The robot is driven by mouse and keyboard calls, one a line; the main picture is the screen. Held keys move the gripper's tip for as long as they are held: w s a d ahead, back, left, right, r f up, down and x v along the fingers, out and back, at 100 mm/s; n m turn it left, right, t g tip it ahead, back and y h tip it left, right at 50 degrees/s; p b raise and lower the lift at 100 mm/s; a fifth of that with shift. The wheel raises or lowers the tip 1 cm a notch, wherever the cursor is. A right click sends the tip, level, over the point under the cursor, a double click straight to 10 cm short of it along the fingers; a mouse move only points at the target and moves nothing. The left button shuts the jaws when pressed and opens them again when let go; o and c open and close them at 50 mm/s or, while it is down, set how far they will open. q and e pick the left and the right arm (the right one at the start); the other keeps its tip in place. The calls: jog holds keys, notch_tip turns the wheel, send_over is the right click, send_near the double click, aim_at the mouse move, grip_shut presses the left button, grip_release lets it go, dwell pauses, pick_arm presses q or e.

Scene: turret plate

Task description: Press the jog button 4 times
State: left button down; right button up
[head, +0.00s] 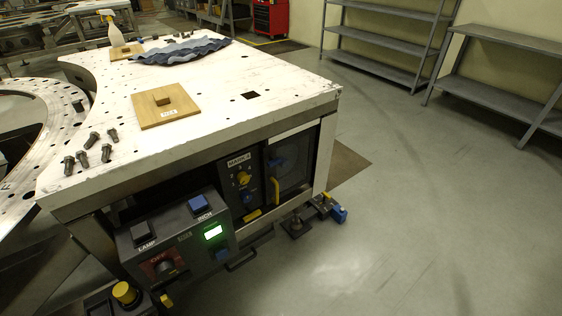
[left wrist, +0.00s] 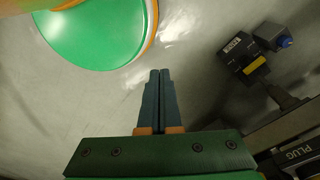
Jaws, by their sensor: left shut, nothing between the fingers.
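A dark control box (head: 180,250) hangs at the front of the table. On its sloped top are a blue button (head: 198,203) labelled INCH and a dark button (head: 140,230) labelled LAMP. No label reading JOG is legible. Its front has a lit green display (head: 212,231) and a dark knob on a red plate (head: 165,268) marked OFF. My left gripper (left wrist: 160,72) shows only in the left wrist view, shut and empty above the grey floor, apart from any button. My right gripper is in neither view.
A white table (head: 230,95) with holes carries loose bolts (head: 90,140), a wooden block on a board (head: 165,103), a blue cloth (head: 180,50) and a spray bottle (head: 115,30). A yellow knob (head: 125,292) sits at lower left. Open floor lies right, before grey shelves (head: 385,40).

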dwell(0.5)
pick_arm(q)
jog(key=w+d+f+m+t+h+b, duration=0.1)
jog(key=w+d+f+m+t+b, duration=0.15)
jog(key=w+b, duration=0.55)
jog(key=w+d+f+m+t+b, duration=0.1)
jog(key=w+m+t+b, duration=0.3)
jog(key=w, duration=0.8)
jog(key=w+d+r+m+t+b, duration=0.2)
jog(key=w+r+t+b, duration=0.2)
jog(key=w+r+b, duration=0.2)
jog(key=w+d+r+m+t+h+b, duration=0.1)
jog(key=w+d+r+m+t+b, duration=0.1)
jog(key=w+r+b, duration=0.4)
jog(key=shift+w+m+t+h, duration=0.3)
jog(key=shift+w+m+t, duration=0.05)
jog(key=shift+w+t, duration=0.45)
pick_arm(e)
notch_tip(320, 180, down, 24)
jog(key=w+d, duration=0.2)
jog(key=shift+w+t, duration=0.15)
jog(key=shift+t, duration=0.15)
pick_arm(q)
jog(key=shift+r, duration=0.1)
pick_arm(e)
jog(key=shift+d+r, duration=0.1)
